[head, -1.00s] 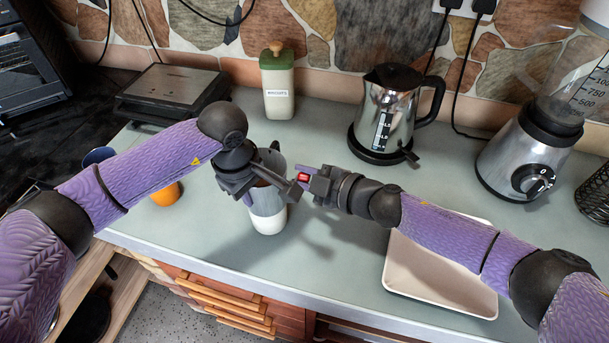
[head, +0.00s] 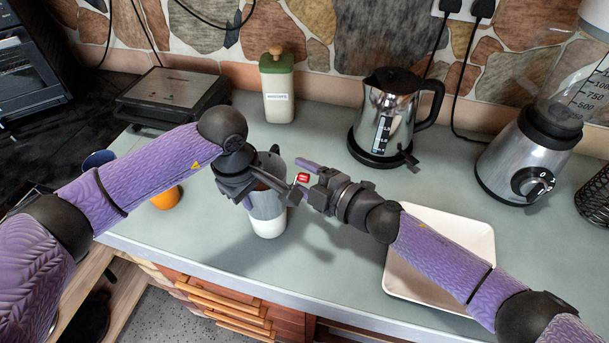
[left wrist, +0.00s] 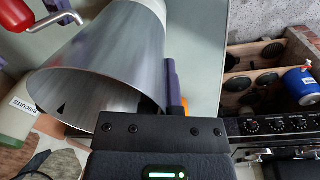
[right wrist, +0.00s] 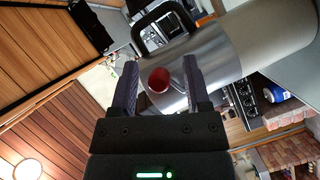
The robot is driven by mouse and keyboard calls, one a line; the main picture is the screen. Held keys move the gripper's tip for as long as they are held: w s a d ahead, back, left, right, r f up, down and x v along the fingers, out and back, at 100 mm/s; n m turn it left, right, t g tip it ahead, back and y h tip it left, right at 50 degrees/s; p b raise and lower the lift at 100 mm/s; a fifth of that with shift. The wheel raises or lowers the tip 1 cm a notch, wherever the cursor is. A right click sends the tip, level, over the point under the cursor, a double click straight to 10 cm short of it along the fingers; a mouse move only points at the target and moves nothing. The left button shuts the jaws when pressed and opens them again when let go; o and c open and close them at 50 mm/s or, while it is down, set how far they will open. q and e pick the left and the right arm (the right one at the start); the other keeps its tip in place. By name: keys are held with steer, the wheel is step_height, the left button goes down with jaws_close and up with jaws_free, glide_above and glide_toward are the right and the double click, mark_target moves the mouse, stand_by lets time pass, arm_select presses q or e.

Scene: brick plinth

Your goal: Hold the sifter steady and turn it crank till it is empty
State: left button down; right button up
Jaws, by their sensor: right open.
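The sifter (head: 266,204) is a metal cylinder with a white lower part, upright on the counter. Its open rim faces the left wrist camera, where the sifter (left wrist: 110,60) fills the left half; its contents are hidden. The red crank knob (head: 303,178) is on the sifter's right side and also shows in the left wrist view (left wrist: 14,15). My left gripper (head: 254,186) is shut on the sifter from the left; one finger shows beside the wall, the other is hidden. My right gripper (head: 312,180) is open, its fingers either side of the knob (right wrist: 159,79), not closed on it.
A kettle (head: 385,115) stands behind, a blender (head: 525,155) to the right. A pale tray (head: 465,235) lies under my right forearm. A biscuit canister (head: 277,90) and a grill (head: 172,92) are at the back.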

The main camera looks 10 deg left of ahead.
steer(key=v, duration=1.2)
stand_by(0.4)
steer(key=w+a+n, duration=0.2)
steer(key=a+n, duration=0.1)
steer(key=n, duration=0.8)
steer(key=w+a+f+n+g, duration=0.1)
steer(key=w+a+n, duration=0.1)
steer(key=n, duration=0.9)
steer(key=w+a+n, duration=0.2)
steer(key=a+n, duration=0.2)
steer(key=n, duration=0.7)
steer(key=shift+w+a+f+h, duration=0.15)
steer(key=shift+a+f+h, duration=0.15)
steer(key=shift+a+h, duration=0.1)
steer(key=shift+d, duration=0.1)
